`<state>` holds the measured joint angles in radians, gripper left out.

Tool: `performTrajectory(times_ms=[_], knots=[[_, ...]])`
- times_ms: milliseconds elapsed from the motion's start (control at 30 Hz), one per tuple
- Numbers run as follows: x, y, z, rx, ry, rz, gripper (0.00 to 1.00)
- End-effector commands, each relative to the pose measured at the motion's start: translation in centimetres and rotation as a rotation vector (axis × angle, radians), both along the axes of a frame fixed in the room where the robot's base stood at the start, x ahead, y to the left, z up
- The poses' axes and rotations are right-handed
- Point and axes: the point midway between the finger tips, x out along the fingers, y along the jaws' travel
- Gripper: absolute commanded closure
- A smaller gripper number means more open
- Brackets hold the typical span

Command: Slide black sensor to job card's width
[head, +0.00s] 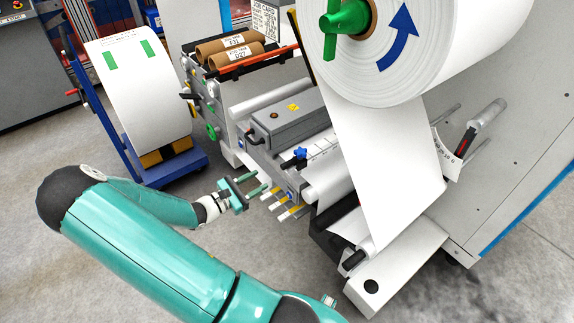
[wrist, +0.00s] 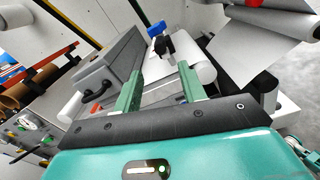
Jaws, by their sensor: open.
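The black sensor (wrist: 164,46), with a blue knob (wrist: 156,29) on it, shows in the wrist view just beyond my fingertips, near the middle. In the head view its blue knob (head: 300,153) is on the marked white scale bar (head: 323,148), and the black body is small there. The job card (head: 265,19) hangs at the top of the machine; its print is too small to read. My gripper (head: 260,181) is open and empty, left of and below the sensor in the head view. In the wrist view both green fingers (wrist: 160,74) point towards the sensor, apart from it.
A large white roll (head: 440,45) with a blue arrow feeds a web (head: 385,160) down at right. A grey box (head: 288,125) lies behind the sensor. Yellow-and-white rods (head: 285,210) project near my gripper. A blue cart (head: 170,170) stands left; grey floor is clear between.

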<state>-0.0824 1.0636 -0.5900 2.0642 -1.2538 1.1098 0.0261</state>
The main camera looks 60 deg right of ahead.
Motion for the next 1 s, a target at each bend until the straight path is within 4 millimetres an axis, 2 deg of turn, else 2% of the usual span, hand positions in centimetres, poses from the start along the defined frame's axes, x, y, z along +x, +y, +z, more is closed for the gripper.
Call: performTrajectory(times_ms=[600,800,1000], knots=[[-5.2,-9.9,0.0,0.002,-0.002,-0.005,0.59],[-5.8,-11.2,0.0,0.002,-0.003,-0.002,0.59],[-5.8,-11.2,0.0,0.002,-0.003,-0.002,0.59]])
